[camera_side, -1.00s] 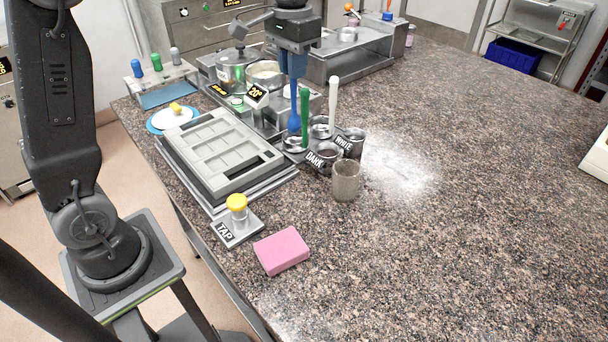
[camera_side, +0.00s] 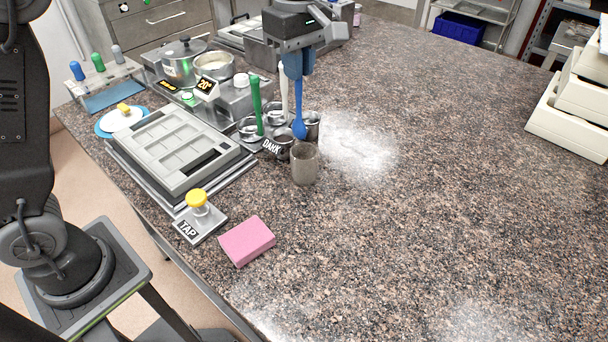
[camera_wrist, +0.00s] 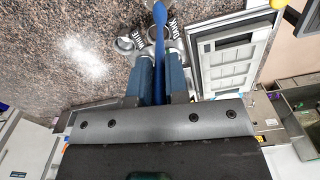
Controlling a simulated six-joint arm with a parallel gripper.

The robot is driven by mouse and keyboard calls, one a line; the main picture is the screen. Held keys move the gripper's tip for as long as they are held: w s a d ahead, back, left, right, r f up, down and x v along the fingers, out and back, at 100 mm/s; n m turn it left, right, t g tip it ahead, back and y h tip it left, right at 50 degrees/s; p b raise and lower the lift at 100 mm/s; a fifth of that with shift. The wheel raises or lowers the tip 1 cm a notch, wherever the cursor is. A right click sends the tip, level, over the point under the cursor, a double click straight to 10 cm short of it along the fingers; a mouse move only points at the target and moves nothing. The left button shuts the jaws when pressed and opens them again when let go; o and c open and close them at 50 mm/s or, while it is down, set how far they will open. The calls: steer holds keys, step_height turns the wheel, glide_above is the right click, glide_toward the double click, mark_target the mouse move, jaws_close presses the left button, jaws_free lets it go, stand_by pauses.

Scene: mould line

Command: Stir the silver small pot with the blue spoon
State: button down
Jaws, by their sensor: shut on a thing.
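My gripper (camera_side: 298,77) is shut on the blue spoon (camera_side: 299,118), which hangs head down. In the wrist view the blue spoon (camera_wrist: 160,45) runs between the fingers. A cluster of small silver pots stands below. The spoon's head overlaps the left side of the right-hand pot (camera_side: 313,122); whether it is inside or in front of it I cannot tell. The front pot (camera_side: 276,150) carries a DARK label. A left pot (camera_side: 247,127) has a green-handled spoon (camera_side: 257,103) standing at it, and a white-handled spoon (camera_side: 285,92) stands at the back pot.
A grey cup (camera_side: 305,168) stands just in front of the pots. A grey mould (camera_side: 176,150) lies to the left, with a yellow-topped TAP block (camera_side: 198,205) and pink sponge (camera_side: 247,240) nearer.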

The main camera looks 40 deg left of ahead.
mark_target(304, 125)
steer(key=shift+d+n, duration=0.7)
steer(key=shift+n, duration=0.1)
steer(key=shift+f, duration=4.85)
steer(key=c, duration=1.1)
jaws_free()
steer(key=shift+f, duration=0.1)
steer(key=shift+s+d+r, duration=0.1)
steer(key=shift+s+r, duration=0.05)
steer(key=shift+r, duration=3.35)
steer(key=shift+s+d+r, duration=0.1)
steer(key=shift+r, duration=3.35)
